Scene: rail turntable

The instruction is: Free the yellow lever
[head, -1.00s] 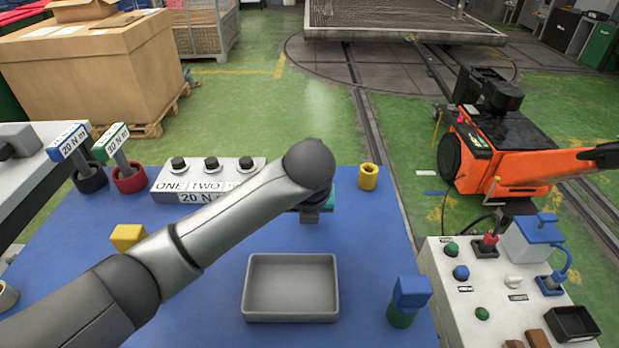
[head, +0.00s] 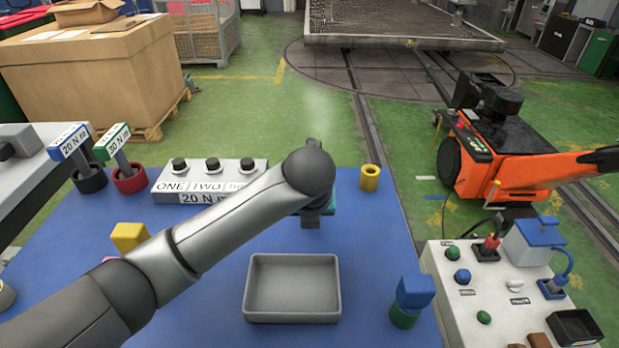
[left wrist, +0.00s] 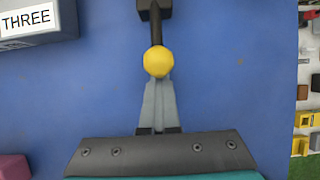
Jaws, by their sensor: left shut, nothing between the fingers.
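In the left wrist view, a yellow ball knob (left wrist: 158,62) sits on the end of a short black rod (left wrist: 155,30) that runs to a dark block at the top edge. I take it to be the yellow lever. My left gripper (left wrist: 158,88) is shut and empty, its tips close below the knob; I cannot tell whether they touch. In the head view my left arm covers most of the gripper (head: 311,217) and hides the lever.
A grey tray (head: 292,318) lies in front on the blue table. A button box (head: 160,184), a yellow cup (head: 369,178), a yellow block (head: 129,236) and a blue-topped green piece (head: 414,292) stand around. A control panel (head: 470,310) is at right.

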